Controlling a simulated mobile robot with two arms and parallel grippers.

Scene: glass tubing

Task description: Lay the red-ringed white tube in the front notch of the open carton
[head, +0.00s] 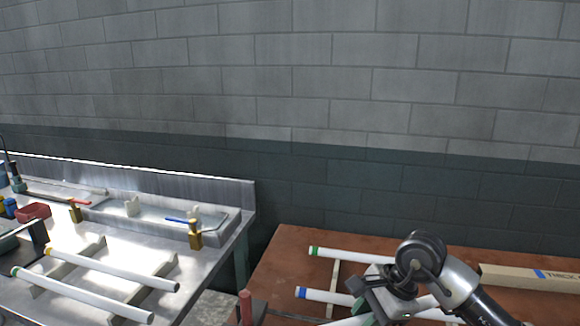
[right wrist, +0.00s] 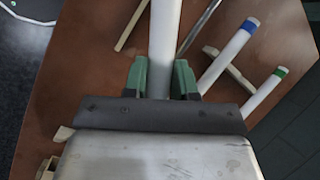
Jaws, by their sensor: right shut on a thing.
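My right gripper (right wrist: 162,80) is shut on a white tube (right wrist: 164,40) in the right wrist view. The tube runs away from the fingers out of the top of that view. No red ring shows on its visible part. In the head view my right gripper (head: 370,300) is over the brown table at the lower right. A tan cardboard piece (head: 530,279) with printed letters and a blue mark, seemingly the carton, lies at the right edge. Its notches and inside are not visible.
A blue-ringed tube (head: 325,296) and a green-ringed tube (head: 340,254) lie across a wooden rail (head: 334,275) near my right gripper. The metal bench (head: 205,262) at left holds more tubes on rails. A gap separates bench and brown table (head: 285,262).

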